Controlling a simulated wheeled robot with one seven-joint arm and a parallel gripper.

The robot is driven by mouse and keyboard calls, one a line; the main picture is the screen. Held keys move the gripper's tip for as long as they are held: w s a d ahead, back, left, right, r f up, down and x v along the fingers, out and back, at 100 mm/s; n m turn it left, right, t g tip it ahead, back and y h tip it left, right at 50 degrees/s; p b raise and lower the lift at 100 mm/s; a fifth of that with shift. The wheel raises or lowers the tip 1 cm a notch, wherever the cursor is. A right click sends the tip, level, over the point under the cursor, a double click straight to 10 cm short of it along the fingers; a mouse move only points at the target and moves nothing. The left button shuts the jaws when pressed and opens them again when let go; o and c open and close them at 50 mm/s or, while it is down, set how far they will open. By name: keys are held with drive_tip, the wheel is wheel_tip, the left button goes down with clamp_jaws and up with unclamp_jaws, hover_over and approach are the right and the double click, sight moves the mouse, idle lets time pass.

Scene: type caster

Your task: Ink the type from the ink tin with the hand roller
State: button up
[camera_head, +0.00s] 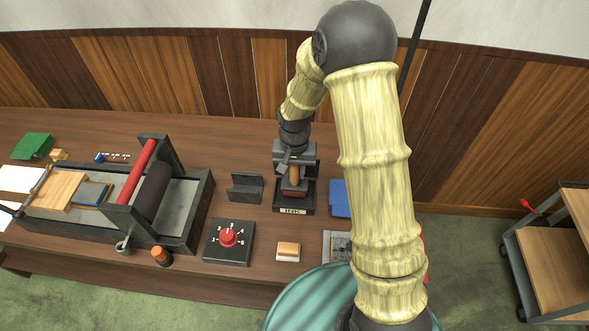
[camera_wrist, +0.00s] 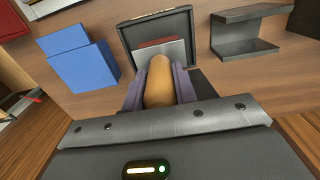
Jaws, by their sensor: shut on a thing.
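The ink tin (camera_head: 307,202) is a dark, open, shallow box on the table with an "INK" label on its front. It also shows at the top of the wrist view (camera_wrist: 188,30). My gripper (camera_head: 294,163) is over the tin, with its fingers (camera_wrist: 159,80) shut on the tan handle of the hand roller (camera_wrist: 159,84). The handle also shows in the head view (camera_head: 294,173). Below it, dark red shows in the tin area; whether the roller touches the ink is hidden. I cannot tell for certain which piece is the type.
A press (camera_head: 203,205) with a dark cylinder and red bar stands at left. A dark cradle (camera_head: 246,187) is just left of the tin, a blue block (camera_head: 339,198) to its right. A dial box (camera_head: 229,243), a small wooden block (camera_head: 288,251) and a grey plate (camera_head: 334,246) lie in front.

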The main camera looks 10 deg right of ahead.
drive_tip(key=shift+s+f, duration=0.1)
drive_tip(key=shift+f, duration=0.3)
idle(1.4)
drive_tip(key=shift+r, duration=0.1)
drive_tip(key=shift+r+p, duration=2.55)
drive_tip(key=shift+r, duration=0.95)
drive_tip(key=shift+f, duration=0.1)
